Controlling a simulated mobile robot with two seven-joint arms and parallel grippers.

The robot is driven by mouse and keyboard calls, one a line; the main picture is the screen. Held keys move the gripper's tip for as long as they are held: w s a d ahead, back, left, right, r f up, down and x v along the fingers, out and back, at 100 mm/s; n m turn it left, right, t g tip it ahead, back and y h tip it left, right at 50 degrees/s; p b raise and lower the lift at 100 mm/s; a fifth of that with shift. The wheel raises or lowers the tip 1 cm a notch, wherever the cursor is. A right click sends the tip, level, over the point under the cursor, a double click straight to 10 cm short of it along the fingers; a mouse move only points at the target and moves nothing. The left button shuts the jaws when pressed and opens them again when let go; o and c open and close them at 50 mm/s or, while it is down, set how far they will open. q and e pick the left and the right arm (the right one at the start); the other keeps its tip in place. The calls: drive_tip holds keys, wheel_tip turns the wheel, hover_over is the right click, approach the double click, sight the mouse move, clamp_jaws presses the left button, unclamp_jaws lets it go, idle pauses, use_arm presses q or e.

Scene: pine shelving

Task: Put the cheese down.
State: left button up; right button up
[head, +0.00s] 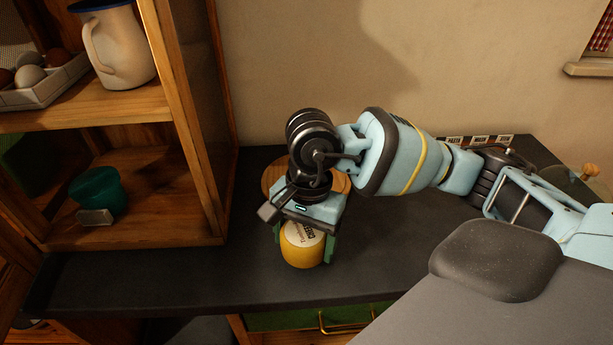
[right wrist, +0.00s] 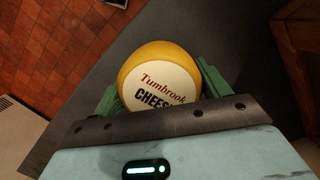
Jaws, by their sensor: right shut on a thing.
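The cheese (head: 301,252) is a round yellow block with a white label reading "Tumbrook CHEES…", and it also shows in the right wrist view (right wrist: 158,84). My right gripper (head: 304,240) points down and is shut on the cheese, with one green finger on each side of it. The cheese is over the dark countertop (head: 385,240), towards its front edge. I cannot tell whether its underside touches the counter. My left gripper is not in view.
A round wooden board (head: 273,177) lies behind my right gripper, partly hidden by it. The pine shelf (head: 150,215) at left holds a green pot (head: 97,192), a cream jug (head: 118,50) and an egg tray (head: 48,84). Counter right of the cheese is clear.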

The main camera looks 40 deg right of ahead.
drive_tip(key=m, duration=0.3)
drive_tip(key=w+r+m, duration=0.1)
drive_tip(key=shift+d+t, duration=0.25)
drive_tip(key=shift+t, duration=0.05)
drive_tip(key=m, duration=0.2)
drive_tip(key=w+m, duration=0.1)
drive_tip(key=m, duration=0.1)
drive_tip(key=m+t, duration=0.1)
drive_tip(key=m, duration=0.1)
drive_tip(key=shift+w+d+r+m+p, duration=0.25)
drive_tip(key=shift+d+r+m+p, duration=0.05)
drive_tip(key=shift+d+r, duration=0.1)
drive_tip(key=m, duration=0.3)
drive_tip(key=w+d+r+m, duration=0.1)
drive_tip(key=m, duration=0.3)
drive_tip(key=w+m+t+h, duration=0.1)
drive_tip(key=m, duration=0.2)
drive_tip(key=shift+w+d+r+m+p, duration=0.15)
drive_tip(key=shift+d+r+m+p, duration=0.15)
drive_tip(key=shift+d, duration=0.05)
drive_tip(key=w+d, duration=0.3)
drive_tip(key=w+d+f, duration=0.1)
drive_tip(key=w+d, duration=0.2)
drive_tip(key=w, duration=0.1)
drive_tip(key=w+d, duration=0.2)
drive_tip(key=w, duration=0.2)
drive_tip(key=shift+d+f, duration=0.15)
drive_tip(key=shift+d, duration=0.25)
drive_tip(key=shift+w+d, duration=0.35)
drive_tip(key=shift+w+d, duration=0.1)
